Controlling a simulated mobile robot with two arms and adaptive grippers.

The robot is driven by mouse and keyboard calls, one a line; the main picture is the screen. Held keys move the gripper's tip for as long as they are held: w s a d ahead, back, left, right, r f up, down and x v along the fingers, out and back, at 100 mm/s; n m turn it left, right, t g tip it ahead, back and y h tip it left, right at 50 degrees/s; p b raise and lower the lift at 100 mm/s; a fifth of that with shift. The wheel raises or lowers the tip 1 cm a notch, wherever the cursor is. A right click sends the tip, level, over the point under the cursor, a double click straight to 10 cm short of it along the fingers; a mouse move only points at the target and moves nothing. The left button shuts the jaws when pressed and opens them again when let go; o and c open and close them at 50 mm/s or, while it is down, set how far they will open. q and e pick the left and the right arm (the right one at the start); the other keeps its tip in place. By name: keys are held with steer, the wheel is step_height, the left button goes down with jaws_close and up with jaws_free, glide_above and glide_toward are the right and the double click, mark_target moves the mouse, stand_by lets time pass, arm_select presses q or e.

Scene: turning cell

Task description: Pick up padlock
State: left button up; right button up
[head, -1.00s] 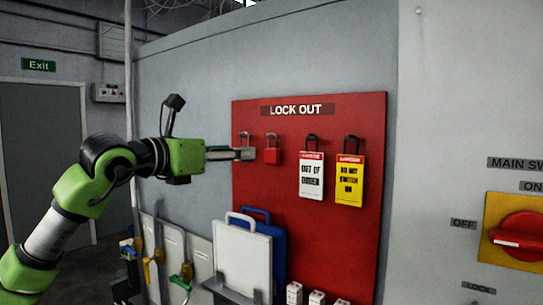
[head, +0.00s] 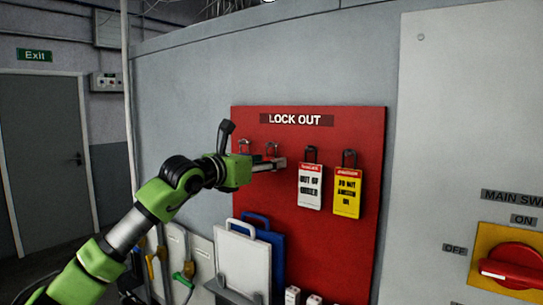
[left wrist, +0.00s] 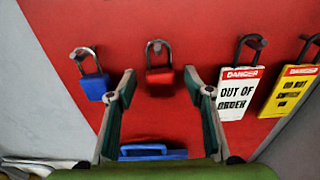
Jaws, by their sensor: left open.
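A red padlock (left wrist: 159,75) hangs by its shackle on the red lock-out board (head: 334,235). In the left wrist view a blue padlock (left wrist: 94,86) hangs to its left. My left gripper (head: 281,164) is open in front of the board. In the left wrist view its two fingertips (left wrist: 160,84) lie to either side of the red padlock, with clear gaps. I cannot tell how deep the padlock sits between them. In the head view the gripper hides most of both padlocks; their shackles show above it. My right gripper is not in view.
A white "out of order" tag (head: 310,186) and a yellow "do not switch on" tag (head: 347,192) hang right of the padlocks. White (head: 244,262) and blue (head: 270,240) cases stand below. A red main switch (head: 512,266) is at the far right.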

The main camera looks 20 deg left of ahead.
arm_select(q)
steer(key=shift+w+d, duration=0.2)
steer(key=shift+w, duration=0.25)
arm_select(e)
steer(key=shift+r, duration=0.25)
arm_select(q)
steer(key=c, duration=1.2)
steer(key=shift+r, duration=0.1)
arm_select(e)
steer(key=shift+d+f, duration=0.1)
